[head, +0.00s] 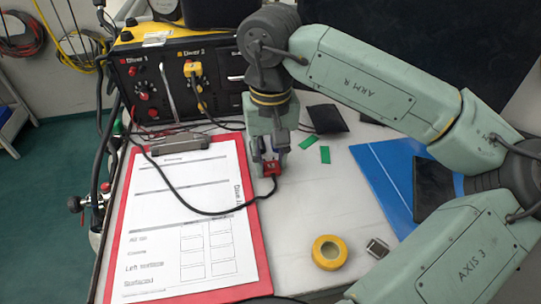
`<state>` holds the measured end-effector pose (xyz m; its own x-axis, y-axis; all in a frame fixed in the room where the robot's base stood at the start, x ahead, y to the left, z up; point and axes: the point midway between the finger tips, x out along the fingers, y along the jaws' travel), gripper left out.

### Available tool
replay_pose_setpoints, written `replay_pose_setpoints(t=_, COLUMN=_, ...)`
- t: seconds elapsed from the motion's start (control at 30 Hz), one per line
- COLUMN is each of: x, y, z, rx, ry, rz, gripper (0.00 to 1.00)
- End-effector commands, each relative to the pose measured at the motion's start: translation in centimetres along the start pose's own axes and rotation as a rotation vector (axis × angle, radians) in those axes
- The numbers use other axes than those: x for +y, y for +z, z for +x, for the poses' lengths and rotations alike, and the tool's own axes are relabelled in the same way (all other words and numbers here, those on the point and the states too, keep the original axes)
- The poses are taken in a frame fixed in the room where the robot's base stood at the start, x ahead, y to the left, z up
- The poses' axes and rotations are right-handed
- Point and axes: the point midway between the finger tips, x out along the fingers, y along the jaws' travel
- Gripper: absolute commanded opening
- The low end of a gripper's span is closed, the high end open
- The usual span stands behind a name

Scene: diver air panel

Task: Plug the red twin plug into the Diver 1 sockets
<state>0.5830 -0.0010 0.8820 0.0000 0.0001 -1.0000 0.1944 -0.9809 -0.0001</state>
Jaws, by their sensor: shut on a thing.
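The red twin plug (271,170) is low over the grey-white bench top in the head view, with a black cable running from it to the left. My gripper (270,160) points down and is shut on the plug. I cannot tell whether the plug touches the bench. The black air panel (165,80) stands at the back left, left of my gripper and apart from it. Its Diver 1 section (138,78) is on the left, with red fittings and a knob; the individual sockets are too small to make out. The plug's pins are not visible.
A yellow plug (192,69) sits in the Diver 2 section. A red clipboard (262,262) with a form lies in front of the panel. Yellow tape (328,252), a small metal piece (377,248), green pieces (325,154) and a blue folder (385,178) lie on the bench.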

Motion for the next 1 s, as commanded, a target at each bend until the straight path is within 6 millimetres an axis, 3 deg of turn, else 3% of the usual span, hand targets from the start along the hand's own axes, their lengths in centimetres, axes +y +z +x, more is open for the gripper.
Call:
replay_pose_setpoints(t=0.23, x=0.0, y=0.0, z=0.0, rx=0.000, ry=0.000, rz=0.000, gripper=0.00)
replay_pose_setpoints(t=1.0, x=0.0, y=0.0, z=-1.6, rx=0.000, ry=0.001, rz=0.000, gripper=0.00)
